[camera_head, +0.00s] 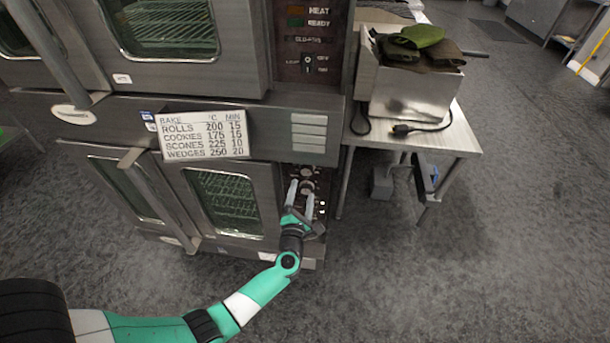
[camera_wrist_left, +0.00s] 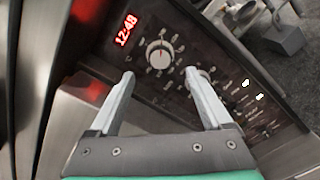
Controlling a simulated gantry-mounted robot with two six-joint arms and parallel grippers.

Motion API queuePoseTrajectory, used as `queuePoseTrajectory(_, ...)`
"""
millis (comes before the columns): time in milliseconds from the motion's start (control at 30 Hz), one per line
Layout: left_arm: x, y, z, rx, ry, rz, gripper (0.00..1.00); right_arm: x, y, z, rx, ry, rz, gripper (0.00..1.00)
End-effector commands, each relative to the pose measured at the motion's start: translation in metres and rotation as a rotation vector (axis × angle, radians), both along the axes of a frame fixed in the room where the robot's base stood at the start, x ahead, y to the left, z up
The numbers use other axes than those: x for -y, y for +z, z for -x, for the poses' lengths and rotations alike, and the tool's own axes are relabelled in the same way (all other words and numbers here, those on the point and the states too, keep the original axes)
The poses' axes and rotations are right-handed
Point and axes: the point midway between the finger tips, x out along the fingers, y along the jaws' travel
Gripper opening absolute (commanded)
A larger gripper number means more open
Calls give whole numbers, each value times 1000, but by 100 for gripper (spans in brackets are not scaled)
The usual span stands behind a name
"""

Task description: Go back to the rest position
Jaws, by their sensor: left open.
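My left gripper (camera_head: 299,190) is at the control panel (camera_head: 324,180) of the lower oven, with its arm coming in from the lower left. In the left wrist view the gripper (camera_wrist_left: 162,88) is open and its two fingers stand apart with nothing between them. A round knob (camera_wrist_left: 159,54) with a red mark sits beyond the fingertips. A second knob (camera_wrist_left: 197,76) is partly hidden behind the right finger; I cannot tell whether the finger touches it. My right gripper is not in view.
The double oven's lower door (camera_head: 228,200) is shut. A card (camera_head: 203,135) lists baking temperatures and times. To the right stands a metal table (camera_head: 455,135) with a steel box (camera_head: 415,95), dark and green cloths (camera_head: 421,38) and a cord. The floor (camera_head: 510,230) at right is clear.

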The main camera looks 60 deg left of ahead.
Motion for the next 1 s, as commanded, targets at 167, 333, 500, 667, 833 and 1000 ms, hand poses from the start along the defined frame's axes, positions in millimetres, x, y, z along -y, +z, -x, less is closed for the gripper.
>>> queuePoseTrajectory(167,22,1,16,-1,-1,-1,83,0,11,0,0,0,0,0)
queuePoseTrajectory(333,26,0,19,1,1,0,83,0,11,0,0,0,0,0)
queuePoseTrajectory(500,26,0,19,1,1,0,83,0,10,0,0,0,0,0)
queuePoseTrajectory(667,26,0,19,0,1,-1,83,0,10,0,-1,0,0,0)
queuePoseTrajectory(833,26,1,18,2,-3,-4,83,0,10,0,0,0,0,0)
queuePoseTrajectory(1000,40,43,-12,24,-90,-105,83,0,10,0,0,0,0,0)
